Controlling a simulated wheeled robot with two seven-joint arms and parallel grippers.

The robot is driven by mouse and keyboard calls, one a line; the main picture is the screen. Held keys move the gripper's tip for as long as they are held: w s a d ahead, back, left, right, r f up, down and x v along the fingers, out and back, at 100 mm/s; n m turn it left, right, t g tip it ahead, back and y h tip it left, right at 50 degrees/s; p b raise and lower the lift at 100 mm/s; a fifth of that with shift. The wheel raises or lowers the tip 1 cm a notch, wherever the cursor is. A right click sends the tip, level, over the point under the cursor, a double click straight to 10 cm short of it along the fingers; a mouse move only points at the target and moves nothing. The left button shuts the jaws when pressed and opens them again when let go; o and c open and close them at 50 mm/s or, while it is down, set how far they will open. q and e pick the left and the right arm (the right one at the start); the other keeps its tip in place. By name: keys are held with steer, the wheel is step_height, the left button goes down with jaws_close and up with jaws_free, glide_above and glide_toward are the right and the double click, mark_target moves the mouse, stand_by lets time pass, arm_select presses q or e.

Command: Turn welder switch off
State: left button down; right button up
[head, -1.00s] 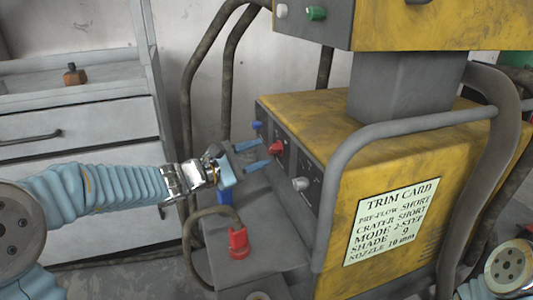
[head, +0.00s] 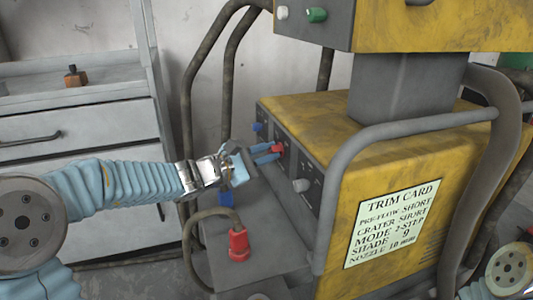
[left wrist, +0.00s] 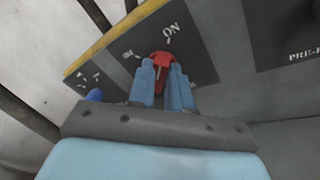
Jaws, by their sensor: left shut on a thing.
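The yellow welder (head: 310,125) stands right of centre with a dark control panel on its left face. The red switch (head: 278,149) sits on that panel. It also shows in the left wrist view (left wrist: 162,59), beside the printed "ON" and another mark to its left. My left gripper (head: 270,153) reaches in from the left, and its blue fingers are shut on the red switch, one on each side. The fingers hide the lower part of the switch in the left wrist view (left wrist: 163,80). My right gripper is not in view.
A red plug (head: 238,243) with a cable stands on the ledge below my left gripper. A grey tube rail (head: 345,165) runs along the welder's corner. A drawer cabinet (head: 75,135) is at the left.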

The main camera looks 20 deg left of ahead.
arm_select(q)
steer(key=shift+r+n+p, duration=0.2)
steer(key=shift+n+p, duration=0.3)
steer(key=shift+p, duration=0.3)
steer(key=shift+w+a+r+n+g+h+p, duration=0.15)
steer(key=shift+n+g+p, duration=0.8)
steer(key=shift+n+p, duration=2)
steer(key=shift+w+a+f+n+g+h+p, duration=0.15)
steer(key=shift+n+g+p, duration=1.15)
steer(key=shift+p, duration=2.9)
steer(key=shift+w+a+r+n+g+p, duration=0.1)
steer(key=shift+w+n+g+p, duration=0.3)
steer(key=shift+n+p, duration=2.7)
steer(key=shift+s+m+p, duration=0.15)
steer(key=shift+m+p, duration=0.2)
steer(key=shift+p, duration=0.1)
steer(key=c, duration=1.1)
jaws_free()
steer(key=shift+o, duration=0.2)
